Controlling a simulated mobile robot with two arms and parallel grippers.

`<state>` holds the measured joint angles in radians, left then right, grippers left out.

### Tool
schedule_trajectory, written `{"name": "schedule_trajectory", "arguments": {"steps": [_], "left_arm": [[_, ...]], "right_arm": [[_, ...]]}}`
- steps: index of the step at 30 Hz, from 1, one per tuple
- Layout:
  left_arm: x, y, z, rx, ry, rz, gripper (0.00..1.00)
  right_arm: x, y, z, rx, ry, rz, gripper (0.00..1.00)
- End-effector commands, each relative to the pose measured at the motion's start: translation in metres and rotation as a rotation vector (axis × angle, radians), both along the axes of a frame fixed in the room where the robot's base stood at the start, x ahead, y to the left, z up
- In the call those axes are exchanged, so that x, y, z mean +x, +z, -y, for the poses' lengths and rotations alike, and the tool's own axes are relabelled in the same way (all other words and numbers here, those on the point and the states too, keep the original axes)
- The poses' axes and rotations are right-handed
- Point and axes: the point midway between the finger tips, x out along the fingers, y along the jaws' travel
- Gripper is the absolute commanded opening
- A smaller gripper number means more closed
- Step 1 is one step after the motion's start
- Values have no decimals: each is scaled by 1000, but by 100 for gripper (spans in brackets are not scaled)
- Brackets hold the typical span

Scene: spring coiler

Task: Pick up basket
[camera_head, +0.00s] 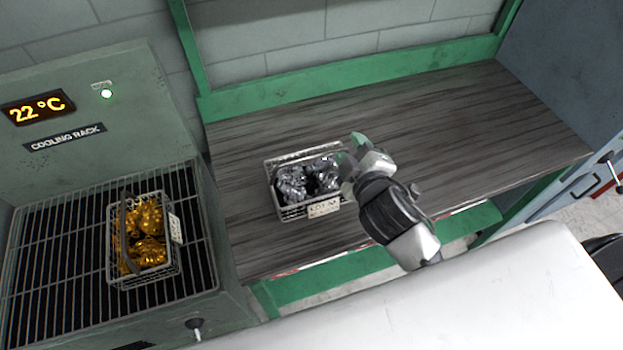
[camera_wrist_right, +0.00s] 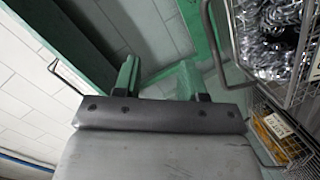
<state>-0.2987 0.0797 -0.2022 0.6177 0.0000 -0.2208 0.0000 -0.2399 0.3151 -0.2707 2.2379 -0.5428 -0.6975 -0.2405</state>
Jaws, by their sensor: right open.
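A wire basket (camera_head: 296,212) filled with shiny silver coiled pieces (camera_head: 308,178) stands on the dark wood-grain bench. It has a white label on its front. My right gripper (camera_head: 351,155) is open and empty at the basket's right edge, overlapping its right rim in the head view. I cannot tell whether it touches. In the right wrist view my right gripper's green fingers (camera_wrist_right: 157,77) are apart with nothing between them. The silver-filled basket (camera_wrist_right: 292,92) shows there at the upper right. A second wire basket (camera_head: 145,281), with golden pieces, stands on the cooling rack. My left gripper is out of view.
The cooling rack (camera_head: 40,265) with its 22 °C display (camera_head: 38,107) stands left of the bench. The bench top (camera_head: 440,130) is clear behind and right of the silver-filled basket. A green frame (camera_head: 350,70) edges the bench at the back.

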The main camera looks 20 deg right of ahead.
Motion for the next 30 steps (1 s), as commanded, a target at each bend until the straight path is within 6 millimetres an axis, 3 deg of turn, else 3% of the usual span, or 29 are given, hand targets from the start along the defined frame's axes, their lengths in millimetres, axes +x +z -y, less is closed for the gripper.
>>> {"name": "schedule_trajectory", "arguments": {"steps": [3, 6, 9, 12, 14, 17, 21, 22, 27, 30], "left_arm": [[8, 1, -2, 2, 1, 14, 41], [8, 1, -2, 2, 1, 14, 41], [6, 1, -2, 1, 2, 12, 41], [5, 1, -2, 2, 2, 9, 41], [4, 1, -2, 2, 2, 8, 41], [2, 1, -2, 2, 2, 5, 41], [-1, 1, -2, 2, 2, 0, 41], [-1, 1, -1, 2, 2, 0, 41], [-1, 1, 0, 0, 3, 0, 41], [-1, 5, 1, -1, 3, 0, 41]], "right_arm": [[25, 61, -27, -293, 184, 314, 41], [29, 106, -65, -632, 383, 614, 41], [20, 124, -105, -1005, 598, 887, 41], [9, 113, -130, -1395, 835, 1106, 41], [6, 96, -134, -1632, 990, 1200, 41], [9, 62, -119, -1995, 1260, 1278, 41], [22, 30, -73, -2360, 1620, 1238, 41], [25, 26, -63, 2349, -1638, -1182, 41], [34, 15, -23, 2183, -1635, -933, 41], [38, 8, -20, 2154, -1641, -894, 41]]}}
